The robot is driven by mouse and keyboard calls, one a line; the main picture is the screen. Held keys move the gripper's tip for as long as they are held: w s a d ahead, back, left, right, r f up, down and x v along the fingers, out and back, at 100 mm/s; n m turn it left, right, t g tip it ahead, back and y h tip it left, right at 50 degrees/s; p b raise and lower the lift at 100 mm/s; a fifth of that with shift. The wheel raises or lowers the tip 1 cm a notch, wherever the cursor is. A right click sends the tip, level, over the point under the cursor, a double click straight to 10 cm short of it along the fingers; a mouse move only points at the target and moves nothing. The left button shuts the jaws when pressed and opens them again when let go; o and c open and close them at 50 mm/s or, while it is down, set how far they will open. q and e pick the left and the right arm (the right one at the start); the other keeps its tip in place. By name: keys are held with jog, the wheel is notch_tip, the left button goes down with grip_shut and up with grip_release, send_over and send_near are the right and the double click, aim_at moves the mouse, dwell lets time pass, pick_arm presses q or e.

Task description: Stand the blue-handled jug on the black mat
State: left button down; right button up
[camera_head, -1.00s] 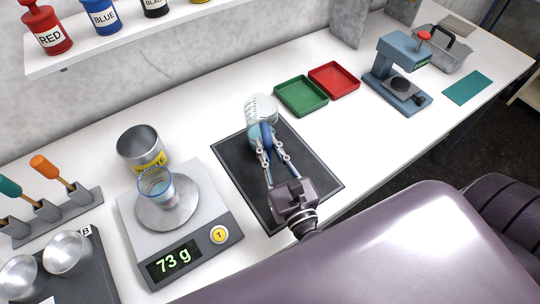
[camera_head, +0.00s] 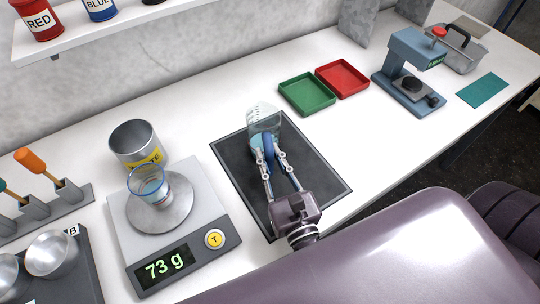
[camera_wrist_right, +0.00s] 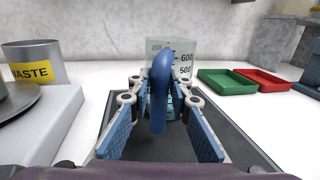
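The clear jug (camera_head: 264,118) with a blue handle (camera_head: 269,150) stands upright at the far part of the black mat (camera_head: 310,165). Its printed scale shows in the wrist view (camera_wrist_right: 183,56), and pale liquid shows low inside it. My right gripper (camera_head: 273,158) is at the handle, which faces me. In the wrist view its blue pads lie on both sides of the handle (camera_wrist_right: 159,95), with gaps between pads and handle, so it looks open around it. The jug's base is partly hidden by the handle and fingers. My left gripper is not in view.
Left of the mat is a scale (camera_head: 205,215) reading 73 g with a glass beaker (camera_head: 148,184) on it. A WASTE can (camera_head: 132,140) stands behind it. Green (camera_head: 307,94) and red (camera_head: 343,78) trays and a blue-grey press (camera_head: 412,65) are at the right.

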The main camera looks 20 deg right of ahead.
jog(key=shift+o, duration=1.2)
jog(key=shift+d, duration=0.1)
jog(key=shift+r, duration=0.15)
jog(key=shift+s, duration=0.3)
jog(key=s+b, duration=0.1)
jog(key=s, duration=0.2)
jog(key=s+b, duration=0.1)
jog(key=s, duration=0.3)
jog(key=s+a+b, duration=0.1)
jog(key=s+b, duration=0.1)
jog(key=s, duration=0.1)
jog(key=shift+s+f, duration=0.2)
jog(key=shift+s, duration=0.05)
jog(key=shift+s+r, duration=0.15)
jog(key=shift+s, duration=0.25)
